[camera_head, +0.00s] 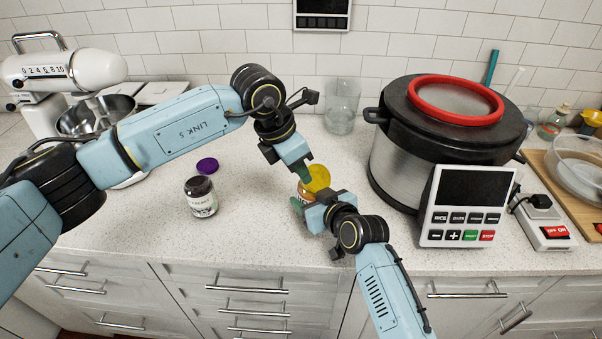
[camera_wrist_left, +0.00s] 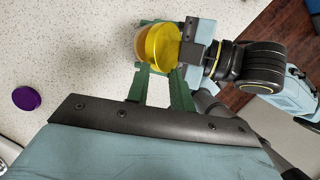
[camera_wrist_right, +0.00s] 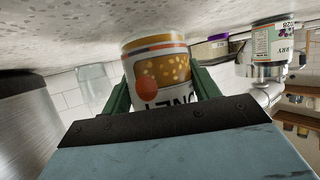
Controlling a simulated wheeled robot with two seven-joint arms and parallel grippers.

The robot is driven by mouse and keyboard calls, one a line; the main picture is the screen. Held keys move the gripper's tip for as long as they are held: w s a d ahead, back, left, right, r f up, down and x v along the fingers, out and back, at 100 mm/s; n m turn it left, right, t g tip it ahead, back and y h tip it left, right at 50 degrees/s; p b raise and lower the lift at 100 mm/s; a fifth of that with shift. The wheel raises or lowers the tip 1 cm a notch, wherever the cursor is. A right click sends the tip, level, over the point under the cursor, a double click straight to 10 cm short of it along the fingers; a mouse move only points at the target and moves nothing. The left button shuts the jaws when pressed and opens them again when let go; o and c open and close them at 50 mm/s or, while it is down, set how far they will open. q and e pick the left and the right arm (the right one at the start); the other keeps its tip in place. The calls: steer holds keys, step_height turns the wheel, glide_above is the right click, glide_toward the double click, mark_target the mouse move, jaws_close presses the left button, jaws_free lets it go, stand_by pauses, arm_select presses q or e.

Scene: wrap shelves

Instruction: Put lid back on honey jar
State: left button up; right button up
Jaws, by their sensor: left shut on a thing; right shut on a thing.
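The yellow honey lid (camera_head: 318,178) is held by my left gripper (camera_head: 305,172), which comes down from above. The lid also shows in the left wrist view (camera_wrist_left: 165,43), between the left fingertips (camera_wrist_left: 165,72). The honey jar (camera_wrist_right: 157,72) is clamped between the green fingers of my right gripper (camera_wrist_right: 165,85); its label with orange dots shows in the right wrist view. In the head view only a bit of the jar (camera_head: 304,191) shows below the lid. The lid overlaps the jar from above, slightly offset; I cannot tell whether they touch. The jar's mouth is mostly hidden.
A dark berry jar (camera_head: 201,197) stands open-looking at left, with a purple lid (camera_head: 207,165) behind it. A large cooker (camera_head: 410,170) stands close on the right, a clear glass (camera_head: 341,108) behind. A stand mixer (camera_head: 65,72) is at far left. The front counter is clear.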

steer(key=shift+w+a+r, duration=0.1)
steer(key=shift+w+r, duration=0.05)
steer(key=shift+r, duration=0.25)
arm_select(q)
steer(key=shift+s+r, duration=0.2)
steer(key=shift+s, duration=0.05)
arm_select(e)
steer(key=o, duration=1)
steer(key=shift+f, duration=0.1)
steer(key=o, duration=0.5)
steer(key=shift+f, duration=0.1)
steer(key=shift+c, duration=0.2)
arm_select(q)
steer(key=shift+w+a+r, duration=0.1)
steer(key=shift+w+a, duration=0.05)
arm_select(e)
steer(key=shift+d+f, duration=0.1)
steer(key=shift+d, duration=0.1)
steer(key=shift+s+d, duration=0.1)
steer(key=shift+s, duration=0.1)
arm_select(q)
steer(key=shift+r+p, duration=0.8)
arm_select(e)
steer(key=v, duration=1.3)
steer(key=shift+s, duration=0.1)
